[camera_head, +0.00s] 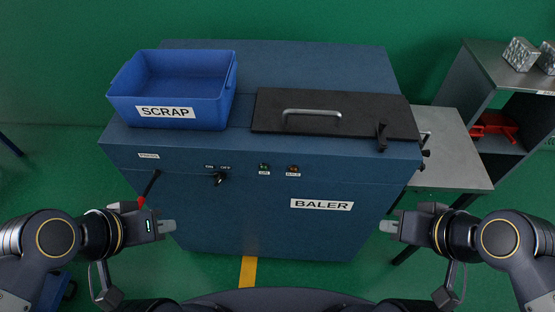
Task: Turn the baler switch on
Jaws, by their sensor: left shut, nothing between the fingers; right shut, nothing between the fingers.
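The blue baler (260,215) stands in front of me. Its small black rotary switch (219,179) is on the front panel, below the ON and OFF labels. The knob is small, and I cannot tell clearly which label it points to. Two small indicator lamps, one green (264,167) and one orange-red (294,169), sit to its right. My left gripper (167,226) is shut and empty, left of and below the switch, apart from it. My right gripper (388,226) is shut and empty near the baler's lower right front, well away from the switch.
An empty blue SCRAP bin (165,125) stands on the baler's left top. A closed black lid (352,107) with a metal handle covers the right top. A black lever (151,184) is near my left gripper. A grey table (452,150) and shelf (493,60) stand right.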

